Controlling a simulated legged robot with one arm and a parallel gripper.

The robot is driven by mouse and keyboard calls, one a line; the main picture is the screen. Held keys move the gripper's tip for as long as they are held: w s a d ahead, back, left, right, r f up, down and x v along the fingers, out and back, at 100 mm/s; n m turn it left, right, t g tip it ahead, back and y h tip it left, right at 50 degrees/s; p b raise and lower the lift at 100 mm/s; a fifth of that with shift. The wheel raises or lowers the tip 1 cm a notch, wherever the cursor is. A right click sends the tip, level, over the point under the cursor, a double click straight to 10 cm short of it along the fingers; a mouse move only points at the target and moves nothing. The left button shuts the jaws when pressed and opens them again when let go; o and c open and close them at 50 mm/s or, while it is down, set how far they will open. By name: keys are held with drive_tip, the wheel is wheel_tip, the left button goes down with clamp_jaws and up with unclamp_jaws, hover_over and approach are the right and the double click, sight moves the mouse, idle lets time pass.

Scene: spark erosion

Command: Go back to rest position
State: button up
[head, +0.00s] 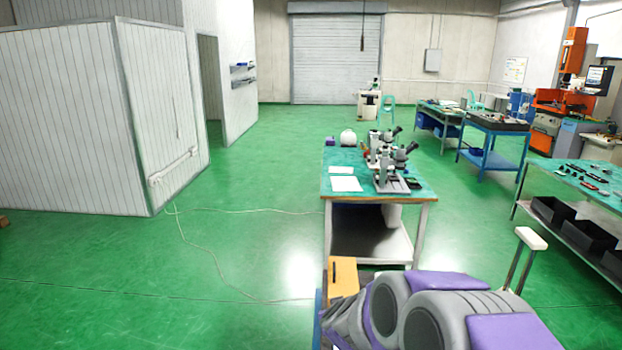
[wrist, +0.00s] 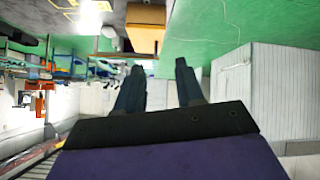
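In the wrist view, which looks upside down, the two dark fingers of my gripper (wrist: 159,65) stand apart with nothing between them. My gripper is open and empty. In the head view my purple and grey arm is folded low at the bottom right, close to my body. I cannot make out the fingers there. An orange-yellow box (head: 343,277) is just beyond the arm, and it also shows past the fingertips in the wrist view (wrist: 146,28). I cannot tell the exact gap between them.
A green-topped workbench (head: 408,193) with microscopes (head: 388,165) and papers stands ahead. A table with small tools (head: 590,180) and dark bins is at the right. A white-topped post-like piece (head: 531,238) rises beside my arm. A white panelled booth (head: 80,120) is left; green floor (head: 240,170) between is clear, with a thin cable.

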drive_tip(key=s+a+r+n+g+y+b, duration=0.1)
drive_tip(key=s+a+g+y, duration=0.15)
drive_tip(key=s, duration=0.65)
drive_tip(key=s+a+r+g+y+b, duration=0.1)
drive_tip(key=s+a+r+g+y, duration=0.15)
drive_tip(key=s, duration=0.75)
drive_tip(key=s+d+f+m+g+h+b, duration=0.1)
drive_tip(key=s+d, duration=0.5)
drive_tip(key=s, duration=0.6)
drive_tip(key=s+d+f+m+g+h+b, duration=0.1)
drive_tip(key=s+d+g, duration=0.4)
drive_tip(key=s, duration=0.6)
drive_tip(key=d+m+h, duration=0.1)
drive_tip(key=h, duration=0.1)
drive_tip(key=shift+s+g+h, duration=0.3)
drive_tip(key=shift+s+h, duration=0.05)
drive_tip(key=shift+h, duration=0.05)
